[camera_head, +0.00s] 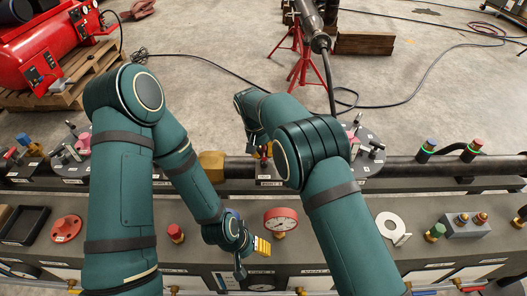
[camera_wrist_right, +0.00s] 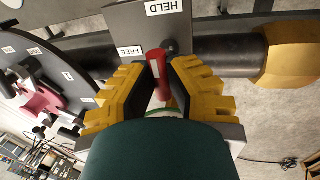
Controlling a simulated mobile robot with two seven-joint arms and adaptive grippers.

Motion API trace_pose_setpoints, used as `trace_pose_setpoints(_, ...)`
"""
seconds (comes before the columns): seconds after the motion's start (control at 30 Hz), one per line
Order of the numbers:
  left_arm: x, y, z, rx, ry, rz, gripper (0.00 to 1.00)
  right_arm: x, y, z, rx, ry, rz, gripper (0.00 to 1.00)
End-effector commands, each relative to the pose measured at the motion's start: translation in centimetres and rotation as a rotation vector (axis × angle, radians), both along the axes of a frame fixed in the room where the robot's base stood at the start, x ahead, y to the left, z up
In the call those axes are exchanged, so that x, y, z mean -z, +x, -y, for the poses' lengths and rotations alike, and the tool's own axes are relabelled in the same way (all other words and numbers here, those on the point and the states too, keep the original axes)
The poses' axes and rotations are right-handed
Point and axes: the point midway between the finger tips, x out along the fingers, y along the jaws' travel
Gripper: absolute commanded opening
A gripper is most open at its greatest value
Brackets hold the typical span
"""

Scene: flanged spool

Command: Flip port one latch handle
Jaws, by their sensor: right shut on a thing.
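The latch handle (camera_wrist_right: 159,72) is a short red lever in the right wrist view, on a grey block (camera_wrist_right: 135,25) with the labels HELD and FREE. My right gripper (camera_wrist_right: 161,68) has its yellow fingers on both sides of the handle and is shut on it. In the head view, the right gripper (camera_head: 264,153) shows small and partly hidden by my own arm, at the dark pipe. My left gripper (camera_head: 262,246) is low over the bench front beside the gauge. Its yellow finger pads show, but its opening does not. Which label the handle points to is unclear.
A dark pipe (camera_head: 400,166) runs along the bench, with a yellow-brown fitting (camera_head: 211,166) to the left of the latch. A red gauge (camera_head: 280,221), a white ring (camera_head: 391,226), a red disc (camera_head: 66,229) and a black tray (camera_head: 25,225) are on the bench.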

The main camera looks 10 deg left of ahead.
Motion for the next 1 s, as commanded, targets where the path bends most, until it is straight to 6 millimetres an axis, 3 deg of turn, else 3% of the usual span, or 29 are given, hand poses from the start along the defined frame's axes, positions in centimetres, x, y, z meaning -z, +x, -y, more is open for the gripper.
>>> trace_pose_setpoints(0.03,0.0,0.0,0.0,0.000,0.000,0.000,0.56,0.5,-0.2,0.1,0.001,-0.004,-0.010,0.21)
trace_pose_setpoints(0.1,0.0,0.0,0.0,0.000,0.000,0.000,0.56,0.4,-0.2,0.1,0.001,-0.004,-0.009,0.45)
trace_pose_setpoints(0.13,0.0,0.0,0.0,0.000,0.000,0.000,0.56,0.4,-0.2,0.1,0.001,-0.004,-0.009,0.48)
trace_pose_setpoints(0.57,0.0,0.0,0.0,0.000,0.000,0.000,0.56,-1.0,-0.1,-0.2,-0.001,0.000,-0.001,0.48)
trace_pose_setpoints(1.0,0.0,0.0,0.0,0.000,0.000,0.000,0.56,-9.1,-0.4,-1.8,-0.001,0.000,-0.001,0.48)
